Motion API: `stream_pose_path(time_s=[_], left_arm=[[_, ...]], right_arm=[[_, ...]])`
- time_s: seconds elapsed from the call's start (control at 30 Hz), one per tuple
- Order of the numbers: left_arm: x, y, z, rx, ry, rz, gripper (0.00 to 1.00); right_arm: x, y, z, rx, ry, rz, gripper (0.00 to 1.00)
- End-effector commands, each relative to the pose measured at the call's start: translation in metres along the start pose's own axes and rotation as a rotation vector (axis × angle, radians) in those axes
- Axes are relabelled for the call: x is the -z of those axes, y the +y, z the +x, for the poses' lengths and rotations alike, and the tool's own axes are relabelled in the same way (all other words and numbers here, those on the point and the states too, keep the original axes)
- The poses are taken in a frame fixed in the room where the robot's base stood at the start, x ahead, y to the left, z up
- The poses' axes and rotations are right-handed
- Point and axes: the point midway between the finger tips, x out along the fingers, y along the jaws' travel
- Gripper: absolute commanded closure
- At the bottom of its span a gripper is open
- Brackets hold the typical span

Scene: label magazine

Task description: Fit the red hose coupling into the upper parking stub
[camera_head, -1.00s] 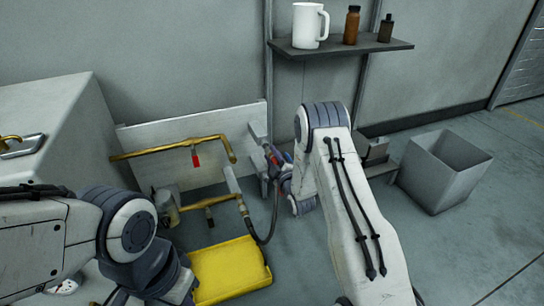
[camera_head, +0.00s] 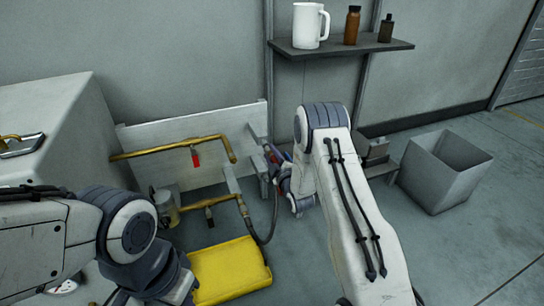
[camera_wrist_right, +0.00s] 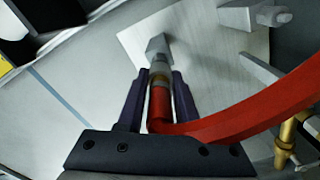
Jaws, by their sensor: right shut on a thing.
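The red hose coupling (camera_wrist_right: 160,103) is held between the dark fingers of my right gripper (camera_wrist_right: 164,100) in the right wrist view. Its metal front end points at a grey stub (camera_wrist_right: 157,47) on the pale panel and appears to meet it; I cannot tell how deep it sits. A thick red hose (camera_wrist_right: 250,112) bends off to the right. In the head view my right gripper (camera_head: 278,165) is beside the panel's right end, partly hidden by its own arm. My left arm reaches in from the left; its fingers are not visible.
Brass pipes (camera_head: 185,147) with a red-handled valve (camera_head: 195,160) run along the pale panel (camera_head: 160,133). A yellow tray (camera_head: 230,270) lies on the floor below. A shelf (camera_head: 345,50) with a mug and bottles hangs above. A grey bin (camera_head: 435,190) stands at right.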

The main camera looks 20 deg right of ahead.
Motion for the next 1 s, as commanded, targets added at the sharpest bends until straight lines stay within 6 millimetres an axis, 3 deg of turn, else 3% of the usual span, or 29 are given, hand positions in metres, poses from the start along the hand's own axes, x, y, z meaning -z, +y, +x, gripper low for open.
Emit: stream_pose_path(time_s=[0.7, 0.73, 0.8, 0.83, 1.0], left_arm=[[0.000, -0.001, 0.007, 0.000, 0.000, 0.000, 1.00], [0.000, -0.001, 0.007, 0.000, 0.000, 0.000, 1.00], [0.000, -0.001, 0.007, 0.000, 0.000, 0.000, 1.00], [0.000, -0.001, 0.007, 0.000, 0.000, 0.000, 1.00], [0.000, -0.001, 0.007, 0.000, 0.000, 0.000, 1.00]], right_arm=[[0.001, 0.001, 0.018, -0.002, 0.002, 0.000, 1.00], [0.001, 0.001, 0.019, -0.002, 0.002, 0.000, 0.61], [0.001, 0.001, 0.018, -0.002, 0.002, 0.000, 0.35], [0.001, 0.001, 0.018, -0.002, 0.002, 0.000, 0.30], [0.001, 0.001, 0.018, -0.001, 0.001, 0.000, 0.30]])
